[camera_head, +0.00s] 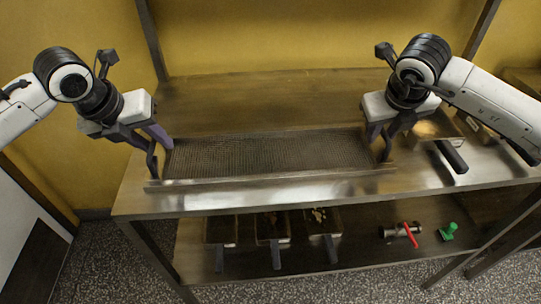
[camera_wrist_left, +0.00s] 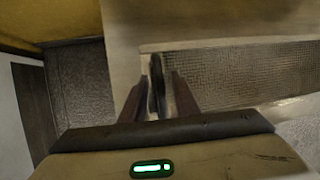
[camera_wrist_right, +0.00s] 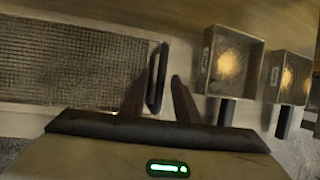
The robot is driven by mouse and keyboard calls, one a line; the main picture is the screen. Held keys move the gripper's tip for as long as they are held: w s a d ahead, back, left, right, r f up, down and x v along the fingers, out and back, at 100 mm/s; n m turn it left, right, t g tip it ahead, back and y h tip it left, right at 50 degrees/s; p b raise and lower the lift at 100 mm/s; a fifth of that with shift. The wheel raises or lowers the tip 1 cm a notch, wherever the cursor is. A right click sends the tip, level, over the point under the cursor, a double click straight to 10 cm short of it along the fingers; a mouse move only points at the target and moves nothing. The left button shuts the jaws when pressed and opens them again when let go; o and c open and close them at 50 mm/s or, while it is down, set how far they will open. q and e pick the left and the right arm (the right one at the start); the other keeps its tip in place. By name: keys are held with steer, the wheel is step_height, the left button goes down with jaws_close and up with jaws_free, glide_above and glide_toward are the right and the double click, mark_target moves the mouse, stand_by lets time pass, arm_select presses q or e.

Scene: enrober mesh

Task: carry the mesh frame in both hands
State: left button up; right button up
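The mesh frame (camera_head: 270,156) is a long rectangle of grey wire mesh lying level on the metal table, with a dark upright handle at each short end. My left gripper (camera_head: 154,143) is at its left end. In the left wrist view the left handle (camera_wrist_left: 156,85) stands between the spread fingers, with gaps visible. My right gripper (camera_head: 379,141) is at its right end. In the right wrist view the right handle (camera_wrist_right: 158,78) stands between the spread fingers, nearer the left one. Neither gripper looks closed on its handle.
A metal rail (camera_head: 280,180) runs along the front of the mesh. Handled boxes (camera_head: 437,127) stand on the table to the right. The lower shelf (camera_head: 350,258) holds three handled trays, a red-handled metal part (camera_head: 403,230) and a green object (camera_head: 448,232). The table behind the mesh is clear.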

steer(key=shift+s+r, duration=0.1)
steer(key=shift+r, duration=0.2)
arm_select(q)
steer(key=v, duration=1.2)
arm_select(e)
steer(key=v, duration=1.1)
steer(key=shift+s+r, duration=0.15)
steer(key=shift+r, duration=0.05)
arm_select(q)
steer(key=shift+f, duration=0.1)
arm_select(e)
steer(key=shift+f, duration=0.1)
